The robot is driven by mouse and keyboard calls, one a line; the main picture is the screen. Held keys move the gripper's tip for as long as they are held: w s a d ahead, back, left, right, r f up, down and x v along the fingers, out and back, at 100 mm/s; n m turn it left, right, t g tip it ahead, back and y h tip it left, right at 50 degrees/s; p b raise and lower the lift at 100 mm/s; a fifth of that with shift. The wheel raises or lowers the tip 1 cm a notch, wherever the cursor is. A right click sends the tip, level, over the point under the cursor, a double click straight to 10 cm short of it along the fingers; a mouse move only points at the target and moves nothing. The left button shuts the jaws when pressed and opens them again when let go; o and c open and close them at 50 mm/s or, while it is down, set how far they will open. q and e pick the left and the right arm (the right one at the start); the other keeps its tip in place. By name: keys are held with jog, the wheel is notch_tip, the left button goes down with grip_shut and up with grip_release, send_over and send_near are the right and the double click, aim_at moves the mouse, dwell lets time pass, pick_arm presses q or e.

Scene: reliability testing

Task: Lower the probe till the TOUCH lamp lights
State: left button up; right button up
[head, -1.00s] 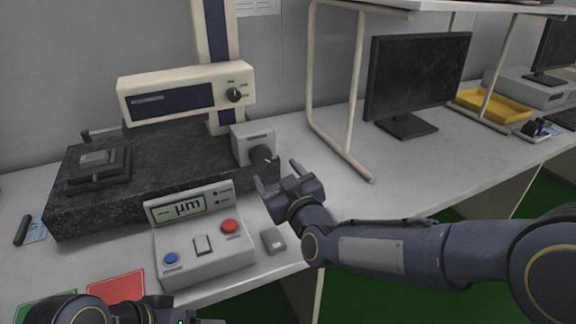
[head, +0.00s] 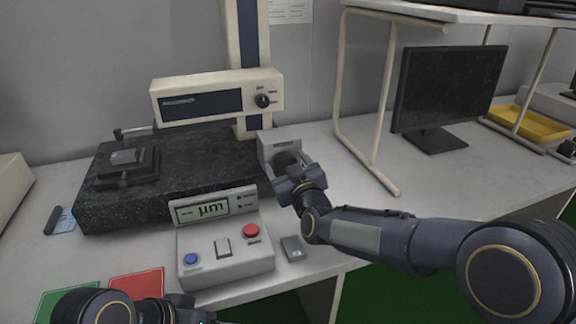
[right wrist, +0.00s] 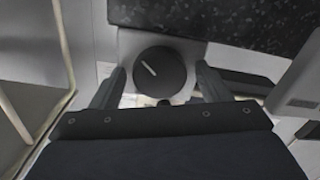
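The measuring instrument has a cream probe head (head: 215,98) on a column over a black granite base (head: 180,190). The probe tip is not discernible. A grey box (head: 275,141) at the base's right end carries a round black knob (right wrist: 160,72) with a white line. My right gripper (head: 297,172) is at this box; in the right wrist view its open fingers stand either side of the knob, with gaps. The grey console (head: 225,262) has a µm display (head: 202,210) with dashes and small dark indicators beside it; none looks lit. My left gripper is mostly cut off at the bottom edge.
The console has blue (head: 190,258) and red (head: 250,230) buttons and a rocker switch. A small grey block (head: 293,248) lies right of it. A shelf leg frame (head: 378,150) and a monitor (head: 448,90) stand to the right. A small dark fixture (head: 126,164) sits on the granite.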

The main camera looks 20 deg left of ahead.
jog(key=c, duration=0.9)
jog(key=shift+w+d+f+m+b, duration=0.1)
jog(key=shift+m+b, duration=2.65)
jog(key=shift+m, duration=2.2)
jog(key=shift+f+m+b, duration=0.1)
jog(key=shift+m+b, duration=2.6)
jog(key=shift+m, duration=2.25)
